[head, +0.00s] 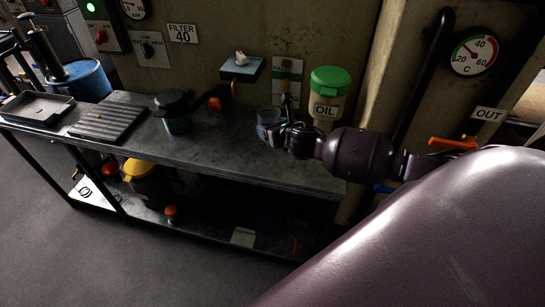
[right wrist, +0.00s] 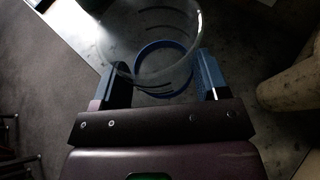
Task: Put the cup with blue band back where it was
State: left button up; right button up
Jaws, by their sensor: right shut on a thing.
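The cup with blue band (head: 267,116) is a clear cup near the back right of the grey workbench (head: 225,148). My right gripper (head: 283,132) reaches in from the right and is shut on it. In the right wrist view the clear cup (right wrist: 150,48) and its blue band sit between the two blue-padded fingers of the right gripper (right wrist: 160,66). I cannot tell whether its base touches the bench. My left gripper is not in view.
A green-lidded OIL jar (head: 328,95) stands just behind my right forearm. A dark lidded pot (head: 174,110), a ribbed plate (head: 108,121) and a grey tray (head: 37,108) are further left. A wall shelf (head: 240,68) is above. The bench middle is clear.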

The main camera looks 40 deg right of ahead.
notch_tip(320, 180, down, 8)
jog(key=shift+f+b, duration=0.15)
jog(key=shift+b, duration=0.55)
notch_tip(320, 180, down, 4)
jog(key=shift+r+b, duration=0.1)
jog(key=shift+b, duration=0.4)
jog(key=o, duration=1)
